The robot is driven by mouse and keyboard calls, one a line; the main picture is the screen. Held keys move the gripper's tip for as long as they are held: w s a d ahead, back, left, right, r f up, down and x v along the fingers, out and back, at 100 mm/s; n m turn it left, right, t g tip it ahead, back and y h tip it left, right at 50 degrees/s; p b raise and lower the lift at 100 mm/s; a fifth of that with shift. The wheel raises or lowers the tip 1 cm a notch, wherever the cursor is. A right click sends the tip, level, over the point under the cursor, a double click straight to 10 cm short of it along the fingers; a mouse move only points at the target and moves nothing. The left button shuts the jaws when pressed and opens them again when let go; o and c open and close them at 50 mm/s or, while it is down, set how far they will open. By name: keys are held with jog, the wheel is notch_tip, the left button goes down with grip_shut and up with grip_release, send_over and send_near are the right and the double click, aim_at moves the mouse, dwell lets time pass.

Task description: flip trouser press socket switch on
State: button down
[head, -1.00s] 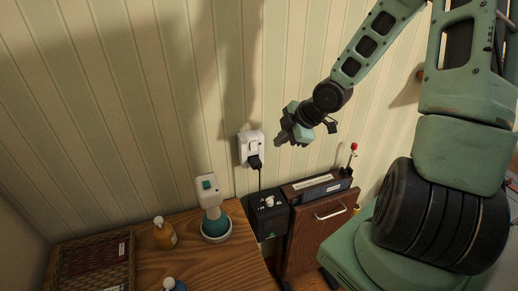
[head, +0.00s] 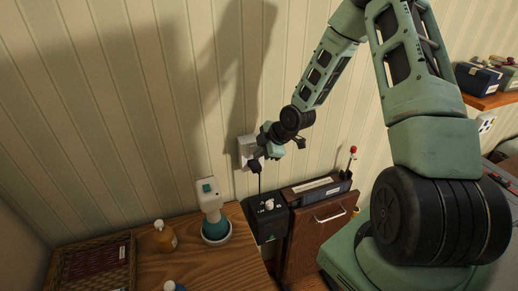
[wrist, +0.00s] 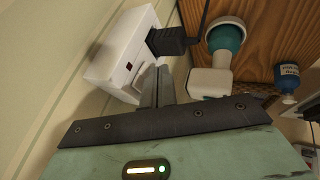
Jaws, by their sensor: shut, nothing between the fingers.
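The white wall socket (head: 243,147) is on the striped wall, partly hidden by my gripper in the head view. In the wrist view the socket (wrist: 122,45) is at upper left, with a black plug (wrist: 170,41) in it and a small dark red spot (wrist: 129,67) on its face. My gripper (head: 260,152) is shut and empty, its tips at the socket's face. In the wrist view the fingers (wrist: 156,80) lie together close to the face, beside the plug; contact cannot be told. The trouser press (head: 312,235) is a brown panel below right.
A black box (head: 266,220) with a pale knob stands below the socket, left of the press. A white and teal bottle-like item (head: 211,205), an amber bottle (head: 164,236) and a wicker tray (head: 66,270) are on the wooden top. The plug's cord hangs below the socket.

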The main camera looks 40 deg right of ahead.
jog(key=shift+w, duration=0.15)
jog(key=shift+w+d+f+t+b, duration=0.15)
jog(key=shift+f+t+b, duration=0.2)
jog(key=shift+b, duration=0.7)
jog(key=shift+r, duration=0.25)
jog(key=shift+r+p, duration=0.1)
jog(key=shift+p, duration=0.2)
jog(key=shift+r+p, duration=0.6)
jog(key=shift+r, duration=0.15)
